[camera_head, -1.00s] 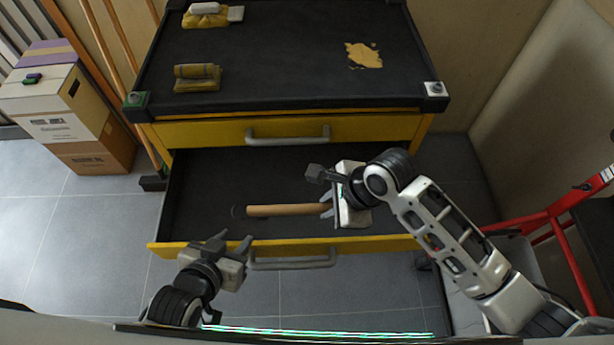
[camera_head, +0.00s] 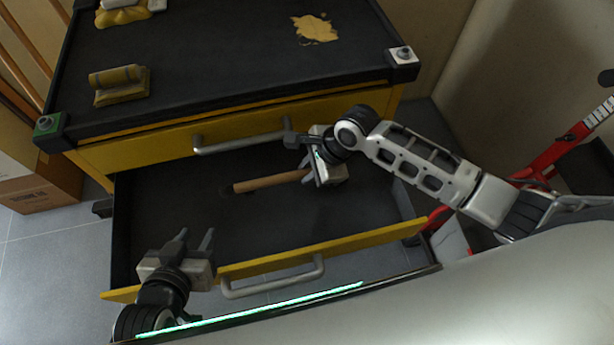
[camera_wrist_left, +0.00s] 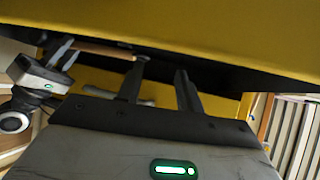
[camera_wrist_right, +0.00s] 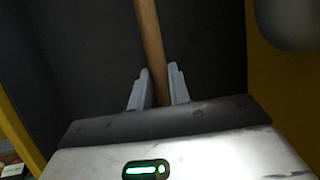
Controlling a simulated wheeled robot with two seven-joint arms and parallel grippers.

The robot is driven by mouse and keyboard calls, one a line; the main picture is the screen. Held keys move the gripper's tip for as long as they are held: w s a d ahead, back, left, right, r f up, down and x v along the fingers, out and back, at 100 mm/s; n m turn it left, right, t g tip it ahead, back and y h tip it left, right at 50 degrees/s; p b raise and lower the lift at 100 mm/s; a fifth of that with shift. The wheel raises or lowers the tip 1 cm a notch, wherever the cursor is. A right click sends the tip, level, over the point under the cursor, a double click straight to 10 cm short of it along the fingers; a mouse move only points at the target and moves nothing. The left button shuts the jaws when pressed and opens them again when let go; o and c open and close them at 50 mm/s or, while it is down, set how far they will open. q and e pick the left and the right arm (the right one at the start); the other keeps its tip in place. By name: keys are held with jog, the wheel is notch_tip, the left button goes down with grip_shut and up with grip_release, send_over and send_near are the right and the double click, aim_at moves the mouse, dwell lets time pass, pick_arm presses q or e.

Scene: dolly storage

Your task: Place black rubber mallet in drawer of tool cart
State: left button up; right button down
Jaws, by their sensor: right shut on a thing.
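The mallet's light wooden handle (camera_head: 268,182) lies across the open lower drawer's area in the head view. Its black head blends into the dark drawer floor at the handle's left end. My right gripper (camera_head: 304,174) is shut on the handle's right end; the handle also runs between its fingers in the right wrist view (camera_wrist_right: 151,50). I cannot tell whether the mallet touches the floor. The drawer (camera_head: 370,240) of the tool cart (camera_head: 220,75) is pulled out. My left gripper (camera_head: 196,243) is open and empty at the left part of the drawer front.
The closed upper drawer (camera_head: 135,152) sits just above the open one. A yellow object (camera_head: 122,85) and a yellow patch (camera_head: 313,29) are on the cart top. A cardboard box (camera_head: 38,195) stands at left, and a red frame (camera_head: 570,140) at right.

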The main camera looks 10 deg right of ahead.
notch_tip(320, 180, down, 3)
jog(key=b, duration=0.3)
jog(key=shift+r, duration=0.1)
jog(key=shift+r, duration=0.15)
jog(key=c, duration=1.3)
grip_release()
